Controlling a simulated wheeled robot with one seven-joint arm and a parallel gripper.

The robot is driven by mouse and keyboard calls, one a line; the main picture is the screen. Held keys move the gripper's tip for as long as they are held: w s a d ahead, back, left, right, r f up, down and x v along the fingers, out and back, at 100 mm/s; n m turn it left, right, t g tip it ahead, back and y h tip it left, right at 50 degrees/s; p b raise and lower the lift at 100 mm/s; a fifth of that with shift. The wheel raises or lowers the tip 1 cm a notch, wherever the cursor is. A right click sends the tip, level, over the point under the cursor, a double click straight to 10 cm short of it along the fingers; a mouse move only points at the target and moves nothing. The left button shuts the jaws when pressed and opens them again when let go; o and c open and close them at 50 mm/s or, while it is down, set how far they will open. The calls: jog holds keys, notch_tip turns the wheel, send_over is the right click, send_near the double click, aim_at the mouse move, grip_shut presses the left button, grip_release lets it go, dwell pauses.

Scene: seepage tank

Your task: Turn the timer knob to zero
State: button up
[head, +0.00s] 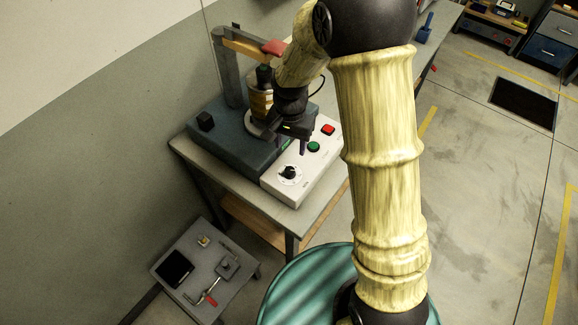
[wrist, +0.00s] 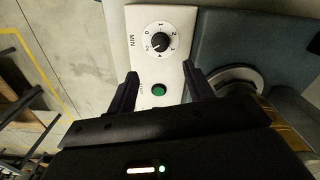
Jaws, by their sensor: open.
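The timer knob (head: 289,172) is a black knob on a white round dial, at the near end of the white control panel (head: 306,181). In the wrist view the knob (wrist: 159,41) sits on the dial, which has numbers around it and MIN beside it; its exact setting is hard to read. My gripper (wrist: 160,82) is open and empty, its two dark fingers on either side of the green button (wrist: 158,89) in the picture. The knob lies beyond the fingertips, apart from them. In the head view my gripper is above the panel, behind the knob.
A red button (head: 328,130) is at the panel's far end. The blue-grey machine base (head: 225,140) with its upright frame stands left of the panel on a bench (head: 309,213). A small low table (head: 209,270) with tools is at lower left. Open floor lies to the right.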

aim_at(290, 170)
notch_tip(290, 170, down, 12)
jog(key=shift+r+p, duration=0.1)
jog(key=shift+p, duration=0.85)
jog(key=shift+c, duration=0.4)
jog(key=c, duration=0.9)
